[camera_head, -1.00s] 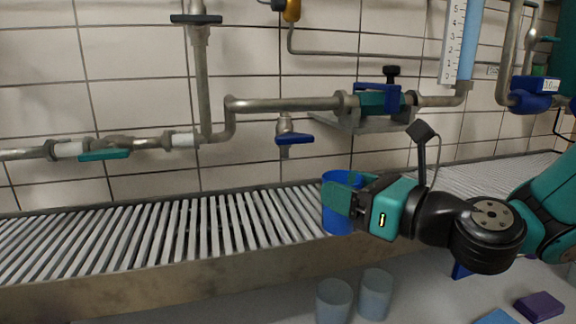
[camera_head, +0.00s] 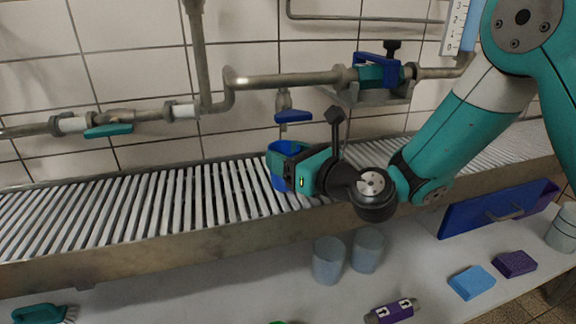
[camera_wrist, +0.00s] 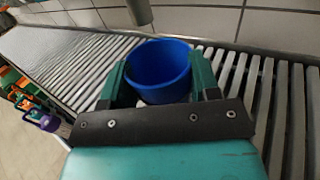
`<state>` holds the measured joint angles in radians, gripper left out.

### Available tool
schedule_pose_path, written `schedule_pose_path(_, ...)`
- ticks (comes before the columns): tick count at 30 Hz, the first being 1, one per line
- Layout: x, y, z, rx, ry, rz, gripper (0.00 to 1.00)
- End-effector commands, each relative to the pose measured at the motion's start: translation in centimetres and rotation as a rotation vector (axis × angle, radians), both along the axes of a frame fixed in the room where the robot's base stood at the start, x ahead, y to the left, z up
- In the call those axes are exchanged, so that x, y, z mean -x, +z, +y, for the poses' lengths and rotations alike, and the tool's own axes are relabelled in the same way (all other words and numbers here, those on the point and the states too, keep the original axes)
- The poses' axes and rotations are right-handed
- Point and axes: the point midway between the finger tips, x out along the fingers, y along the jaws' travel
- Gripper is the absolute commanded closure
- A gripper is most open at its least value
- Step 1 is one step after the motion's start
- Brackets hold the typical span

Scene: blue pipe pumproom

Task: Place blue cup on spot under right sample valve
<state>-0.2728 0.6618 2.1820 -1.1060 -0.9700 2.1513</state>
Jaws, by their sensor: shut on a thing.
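The blue cup (camera_head: 283,181) is upright at the slatted grate, held by my gripper (camera_head: 284,165). In the wrist view the cup (camera_wrist: 158,70) sits between the two green fingers of my gripper (camera_wrist: 160,85), and its open top faces the camera. I cannot tell whether its base touches the slats. A sample valve with a blue handle (camera_head: 294,117) hangs from the wall just above and slightly right of the cup. The marked spot is not visible; the cup and arm may hide it.
The slatted grate (camera_head: 130,205) runs along the tiled wall with free room at left. Below its front edge, a bench holds two grey cups (camera_head: 328,262), a blue sponge (camera_head: 471,282), a purple sponge (camera_head: 515,263) and a brush (camera_head: 40,314). A pipe (camera_head: 285,81) runs above.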

Motion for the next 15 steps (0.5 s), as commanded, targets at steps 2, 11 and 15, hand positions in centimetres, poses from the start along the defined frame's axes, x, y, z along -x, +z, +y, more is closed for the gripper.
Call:
schedule_pose_path(2, -0.01, -1.19, -0.03, 0.0, -0.001, 0.0, 0.67)
schedule_pose_path(11, 0.0, -1.05, -0.04, -0.001, 0.0, -0.001, 0.67)
schedule_pose_path(15, 0.01, -1.18, -0.04, 0.0, 0.0, -0.001, 0.32)
